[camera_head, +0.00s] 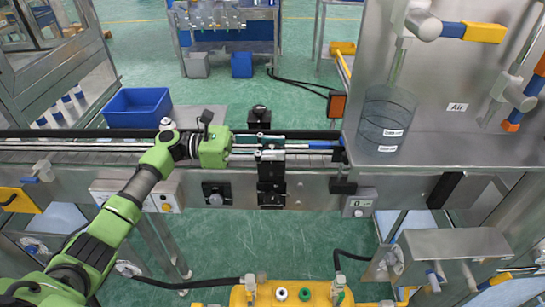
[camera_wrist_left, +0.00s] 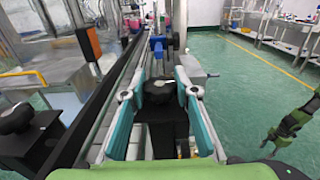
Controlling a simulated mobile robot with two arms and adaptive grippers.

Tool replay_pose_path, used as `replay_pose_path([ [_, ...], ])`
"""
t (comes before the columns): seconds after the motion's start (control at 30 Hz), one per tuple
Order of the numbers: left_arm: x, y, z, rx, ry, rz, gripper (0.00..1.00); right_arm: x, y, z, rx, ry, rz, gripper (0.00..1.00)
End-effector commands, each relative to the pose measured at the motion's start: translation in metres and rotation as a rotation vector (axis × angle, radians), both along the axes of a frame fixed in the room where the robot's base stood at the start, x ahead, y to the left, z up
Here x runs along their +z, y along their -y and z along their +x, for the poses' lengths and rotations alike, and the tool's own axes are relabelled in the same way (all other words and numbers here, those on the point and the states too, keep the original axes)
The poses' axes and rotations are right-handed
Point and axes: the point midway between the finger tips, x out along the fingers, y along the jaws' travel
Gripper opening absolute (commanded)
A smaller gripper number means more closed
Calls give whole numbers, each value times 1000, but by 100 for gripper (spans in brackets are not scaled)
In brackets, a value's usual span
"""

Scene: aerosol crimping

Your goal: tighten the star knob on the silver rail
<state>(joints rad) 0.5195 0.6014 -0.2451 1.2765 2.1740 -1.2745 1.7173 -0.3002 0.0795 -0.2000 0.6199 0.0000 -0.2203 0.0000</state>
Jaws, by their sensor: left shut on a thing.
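My left gripper (camera_head: 272,147) reaches in from the left over the rail, its teal fingers pointing right. In the left wrist view, the fingers (camera_wrist_left: 159,88) stand on either side of a black star knob (camera_wrist_left: 158,92) and are shut on it. The knob sits on top of a black block. In the head view the gripper mostly hides the knob. The silver rail (camera_head: 312,147) runs lengthwise past the block.
A second black knob (camera_head: 260,113) stands on the far side of the rail and shows in the left wrist view (camera_wrist_left: 15,118). A blue bin (camera_head: 137,107) is behind the conveyor. A clear cylinder (camera_head: 386,120) stands at the right. A yellow unit (camera_head: 290,294) is in front.

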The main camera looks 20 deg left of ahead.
Motion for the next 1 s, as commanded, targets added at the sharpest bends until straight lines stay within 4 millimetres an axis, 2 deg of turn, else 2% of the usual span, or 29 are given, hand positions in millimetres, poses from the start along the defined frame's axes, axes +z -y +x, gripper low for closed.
replay_pose_path([
  [0.03, -2, 0, 1, -16, 3, -2, 6, -7, 0, 0, 0, 0, 0, 42],
  [0.2, 0, 0, 1, -57, 3, -2, 6, -12, 0, 0, 0, 0, 0, 42],
  [0.7, 1, 1, 0, -72, 1, -3, 6, -13, 0, 0, 0, 1, 0, 42],
  [0.73, 1, 1, 0, -72, 1, -3, 35, -13, 0, 0, 0, 1, 0, 42],
  [0.77, 1, 1, 0, -72, 1, -3, 43, -13, 0, 0, 0, 1, -1, 42],
  [0.8, 1, 1, 0, -72, 1, -3, 45, -13, 0, 0, 0, 1, 0, 42],
  [1.0, 1, 1, 0, -72, 0, -2, 45, -13, 0, 0, 0, 1, -1, 42],
])
